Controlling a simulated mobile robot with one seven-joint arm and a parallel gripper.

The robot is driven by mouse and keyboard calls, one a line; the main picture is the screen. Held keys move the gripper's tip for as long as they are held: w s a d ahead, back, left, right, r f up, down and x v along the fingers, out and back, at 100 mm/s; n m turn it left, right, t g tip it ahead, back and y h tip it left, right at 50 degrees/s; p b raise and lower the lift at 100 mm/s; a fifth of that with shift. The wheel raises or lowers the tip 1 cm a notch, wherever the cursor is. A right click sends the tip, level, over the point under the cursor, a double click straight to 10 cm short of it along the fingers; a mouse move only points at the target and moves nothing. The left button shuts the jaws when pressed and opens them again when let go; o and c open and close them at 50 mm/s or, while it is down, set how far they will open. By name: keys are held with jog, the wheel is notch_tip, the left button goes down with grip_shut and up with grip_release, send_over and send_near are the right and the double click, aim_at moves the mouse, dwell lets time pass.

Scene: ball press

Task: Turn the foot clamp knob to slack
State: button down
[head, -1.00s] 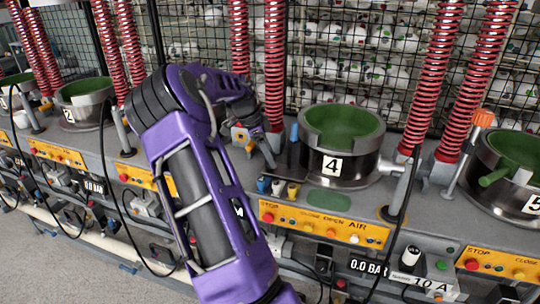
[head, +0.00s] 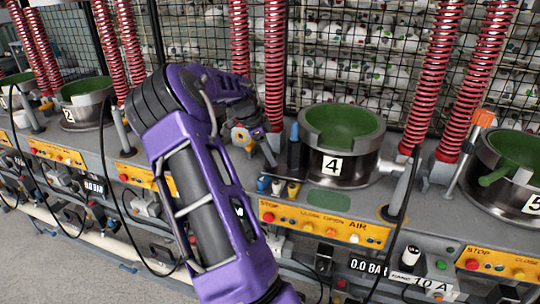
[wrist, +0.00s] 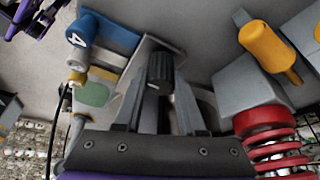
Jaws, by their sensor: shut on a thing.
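The knob is a black ribbed cylinder (wrist: 160,68) in the middle of the wrist view. My gripper (wrist: 158,88) has one grey finger on each side of it and is shut on it. In the head view my gripper (head: 268,155) reaches down to the bench left of the pot marked 4 (head: 342,150). The knob cannot be made out there, and my purple arm covers the bench to the left. I cannot see a pointer or mark showing the knob's setting.
A yellow-orange handle (wrist: 268,48) on a grey block and a red spring (wrist: 272,140) stand close right of my fingers in the wrist view. An orange button panel (head: 325,224) fronts the bench.

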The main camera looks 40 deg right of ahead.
jog(key=shift+n, duration=0.3)
jog(key=n+t+b, duration=0.1)
jog(key=n+b, duration=0.1)
jog(key=n, duration=0.1)
jog(key=shift+n+t+h, duration=0.3)
jog(key=n+t+b, duration=0.1)
jog(key=n+b, duration=0.1)
jog(key=n, duration=0.2)
jog(key=shift+n+t, duration=0.3)
jog(key=shift+t, duration=0.1)
jog(key=n+t+b, duration=0.1)
jog(key=n, duration=0.1)
jog(key=n+b, duration=0.1)
jog(key=n, duration=0.2)
jog(key=shift+t, duration=0.4)
jog(key=shift+n+t+y+b, duration=0.5)
jog(key=shift+n+y+b, duration=0.25)
jog(key=shift+n, duration=1.15)
jog(key=c, duration=0.5)
grip_release()
